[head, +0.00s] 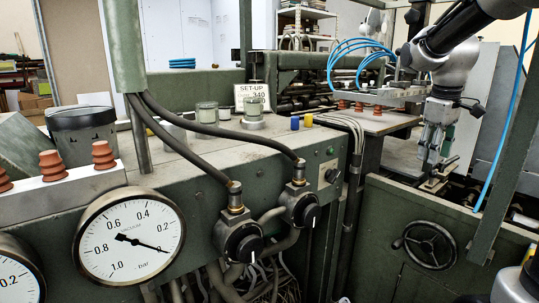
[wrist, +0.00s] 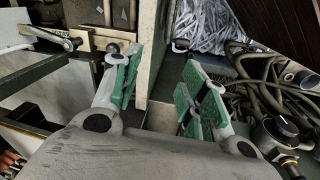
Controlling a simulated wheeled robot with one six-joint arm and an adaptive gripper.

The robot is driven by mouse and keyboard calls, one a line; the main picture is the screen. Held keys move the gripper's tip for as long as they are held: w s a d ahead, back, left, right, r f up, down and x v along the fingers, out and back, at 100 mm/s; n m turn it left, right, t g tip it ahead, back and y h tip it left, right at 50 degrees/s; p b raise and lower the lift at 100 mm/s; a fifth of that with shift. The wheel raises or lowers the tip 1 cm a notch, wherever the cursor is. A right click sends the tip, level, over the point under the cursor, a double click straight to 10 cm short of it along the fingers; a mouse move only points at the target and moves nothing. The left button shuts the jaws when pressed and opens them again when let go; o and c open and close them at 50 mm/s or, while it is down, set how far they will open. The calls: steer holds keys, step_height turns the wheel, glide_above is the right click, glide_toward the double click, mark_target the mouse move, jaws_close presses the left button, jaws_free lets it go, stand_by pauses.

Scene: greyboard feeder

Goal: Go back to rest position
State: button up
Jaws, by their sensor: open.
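My gripper (head: 431,165) hangs at the right of the head view, pointing down beside the feeder's grey board area, with my arm coming from the top right. In the wrist view my gripper (wrist: 160,90) shows two grey fingers with green pads, spread apart. Nothing is between the pads. Below the gap the wrist view shows a pale upright edge and machine parts. Whether the fingertips touch anything in the head view is hard to tell.
A green machine housing (head: 200,215) carries a vacuum gauge (head: 130,237) and two black knobs. A handwheel (head: 429,245) sits on the right panel. Blue hoses (head: 357,50) arch near my arm. Orange suction cups (head: 103,155) stand at left. Hoses (wrist: 265,85) lie right in the wrist view.

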steer(key=s+a+f+m+t, duration=0.1)
steer(key=s+a+m, duration=0.2)
steer(key=s, duration=0.8)
steer(key=s+a+f+m+t+y, duration=0.1)
steer(key=s+a+f+m+t, duration=0.1)
steer(key=s, duration=0.9)
steer(key=shift+s+a+m, duration=0.3)
steer(key=shift+a+m, duration=0.1)
steer(key=shift+a, duration=0.2)
